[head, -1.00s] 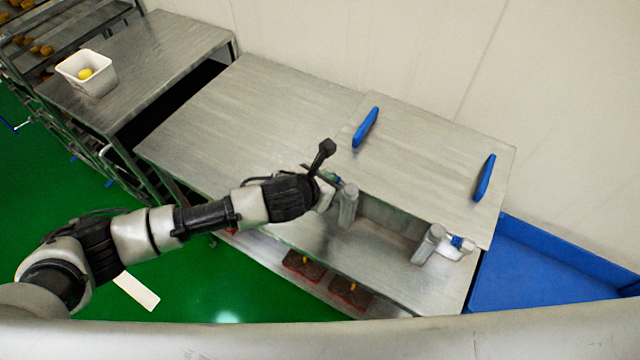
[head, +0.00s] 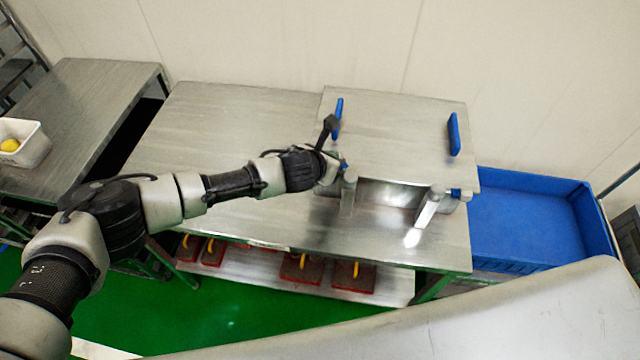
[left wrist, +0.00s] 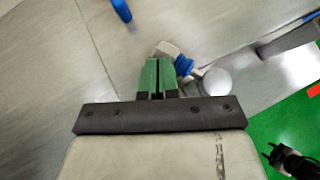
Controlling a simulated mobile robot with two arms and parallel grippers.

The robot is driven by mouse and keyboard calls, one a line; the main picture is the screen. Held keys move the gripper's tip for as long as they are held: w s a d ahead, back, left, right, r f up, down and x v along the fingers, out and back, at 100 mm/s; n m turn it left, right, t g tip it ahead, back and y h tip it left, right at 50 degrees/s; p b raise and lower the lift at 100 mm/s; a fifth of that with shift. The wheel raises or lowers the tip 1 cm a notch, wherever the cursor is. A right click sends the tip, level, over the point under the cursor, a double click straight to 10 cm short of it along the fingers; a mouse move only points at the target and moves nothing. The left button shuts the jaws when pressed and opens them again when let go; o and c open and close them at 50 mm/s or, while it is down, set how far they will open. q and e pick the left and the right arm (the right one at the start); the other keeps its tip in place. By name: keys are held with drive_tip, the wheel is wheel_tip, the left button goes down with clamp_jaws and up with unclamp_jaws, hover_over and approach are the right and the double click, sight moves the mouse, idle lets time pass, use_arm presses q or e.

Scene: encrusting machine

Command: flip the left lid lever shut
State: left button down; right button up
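The encrusting machine's metal lid (head: 395,130) lies flat with two blue handles on top. The left lid lever (head: 348,193) is a grey metal handle at the lid's front left corner, extending down the front side. In the left wrist view its blue collar (left wrist: 183,66) and metal parts show just beyond and right of the fingertips. My left gripper (head: 334,170) is at the left lever's upper end. Its green fingers (left wrist: 158,62) are together with only a thin dark gap, and nothing shows clearly between them. Contact with the lever cannot be told.
The right lid lever (head: 429,208) is at the front right corner. A blue tray (head: 530,225) stands right of the machine. A side table (head: 90,95) with a white bin (head: 35,150) is at left. Red-based items (head: 300,270) sit on the lower shelf. The metal table (head: 220,125) is clear.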

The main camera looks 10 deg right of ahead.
use_arm(q)
drive_tip(key=shift+w+d, duration=0.25)
drive_tip(key=shift+d, duration=0.35)
drive_tip(key=shift+w+d, duration=0.2)
drive_tip(key=shift+d, duration=0.25)
drive_tip(key=shift+w+d, duration=0.1)
use_arm(e)
drive_tip(key=shift+d+f, duration=0.2)
drive_tip(key=shift+d, duration=0.2)
use_arm(q)
drive_tip(key=shift+w+d+f, duration=0.1)
drive_tip(key=shift+d, duration=0.15)
use_arm(e)
drive_tip(key=shift+w, duration=0.1)
drive_tip(key=shift+a, duration=0.45)
